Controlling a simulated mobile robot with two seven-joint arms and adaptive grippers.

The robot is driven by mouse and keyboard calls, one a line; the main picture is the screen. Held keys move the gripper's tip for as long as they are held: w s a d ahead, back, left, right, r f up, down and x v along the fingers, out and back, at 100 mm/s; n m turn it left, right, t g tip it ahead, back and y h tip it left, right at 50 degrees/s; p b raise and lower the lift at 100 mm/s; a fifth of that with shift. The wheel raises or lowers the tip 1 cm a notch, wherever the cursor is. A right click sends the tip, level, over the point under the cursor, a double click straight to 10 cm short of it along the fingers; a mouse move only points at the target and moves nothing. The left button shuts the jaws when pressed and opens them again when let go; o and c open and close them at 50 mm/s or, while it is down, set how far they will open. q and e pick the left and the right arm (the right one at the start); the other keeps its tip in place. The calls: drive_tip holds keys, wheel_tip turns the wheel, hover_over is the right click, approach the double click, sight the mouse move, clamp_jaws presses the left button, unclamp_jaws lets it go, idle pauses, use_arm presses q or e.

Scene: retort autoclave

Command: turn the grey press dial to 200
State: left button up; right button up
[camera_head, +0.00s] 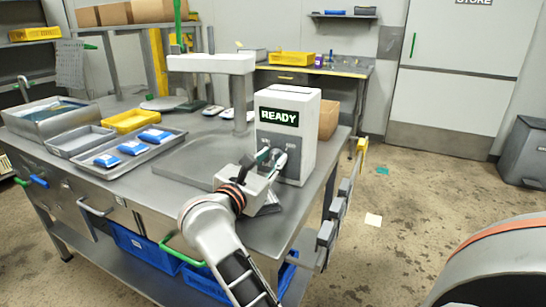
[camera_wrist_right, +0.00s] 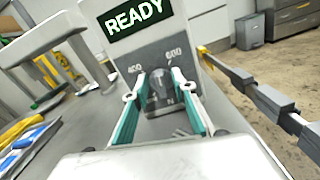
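The grey press dial (camera_wrist_right: 160,90) is on the front of the white press box (camera_head: 287,135), below its green READY display (camera_head: 279,116). In the right wrist view, marks 400 and 600 show above the dial on the grey panel. My right gripper (camera_wrist_right: 158,82) is at the dial, with one teal-lined finger on each side of it. The fingers are apart, and narrow gaps seem to show beside the dial. In the head view, my right gripper (camera_head: 271,160) partly hides the dial. The 200 mark cannot be made out. My left gripper is not in view.
The press stands on a steel table (camera_head: 190,165). To its left are a tray with blue packets (camera_head: 132,148), a yellow tray (camera_head: 131,120) and a grey bin (camera_head: 52,117). A cardboard box (camera_head: 328,119) is behind the press. A rail with grey blocks (camera_head: 340,210) runs along the table's right side.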

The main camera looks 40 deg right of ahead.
drive_tip(key=shift+c, duration=0.2)
clamp_jaws()
